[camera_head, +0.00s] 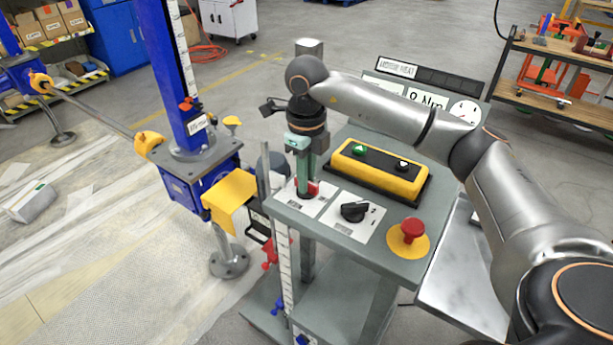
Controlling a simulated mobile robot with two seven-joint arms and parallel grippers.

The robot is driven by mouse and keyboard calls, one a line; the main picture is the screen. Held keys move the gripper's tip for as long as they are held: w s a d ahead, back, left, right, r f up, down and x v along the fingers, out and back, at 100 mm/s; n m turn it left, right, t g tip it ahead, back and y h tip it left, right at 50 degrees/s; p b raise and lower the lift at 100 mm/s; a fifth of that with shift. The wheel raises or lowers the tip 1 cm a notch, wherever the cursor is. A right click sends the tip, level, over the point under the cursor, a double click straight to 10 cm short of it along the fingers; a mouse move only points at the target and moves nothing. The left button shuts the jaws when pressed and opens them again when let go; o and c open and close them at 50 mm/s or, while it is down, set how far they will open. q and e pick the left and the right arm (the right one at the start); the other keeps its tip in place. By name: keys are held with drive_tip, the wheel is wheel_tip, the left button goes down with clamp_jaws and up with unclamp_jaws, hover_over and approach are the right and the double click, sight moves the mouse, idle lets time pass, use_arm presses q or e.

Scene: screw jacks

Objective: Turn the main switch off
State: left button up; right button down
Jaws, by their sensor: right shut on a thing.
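The main switch, a red knob (313,189) on a white plate, sits at the left end of the grey console top. My right gripper (306,188) points straight down over that plate and is shut on the red knob. Its greenish fingers cover much of the knob, so the angle of the knob cannot be read. My left gripper is not in view.
Beside the switch are a black rotary knob (354,210), a yellow button box (379,169) and a red mushroom button (412,230). A blue screw jack (199,172) with a yellow guard (230,196) stands close on the left. My right arm spans above the console.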

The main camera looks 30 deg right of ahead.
drive_tip(key=c, duration=0.8)
unclamp_jaws()
drive_tip(key=shift+c, duration=0.2)
wheel_tip(320, 180, up, 8)
drive_tip(key=shift+f+b, duration=0.25)
drive_tip(key=shift+b, duration=0.05)
wheel_tip(320, 180, up, 5)
drive_tip(key=shift+r+p, duration=0.1)
drive_tip(key=shift+p, duration=0.5)
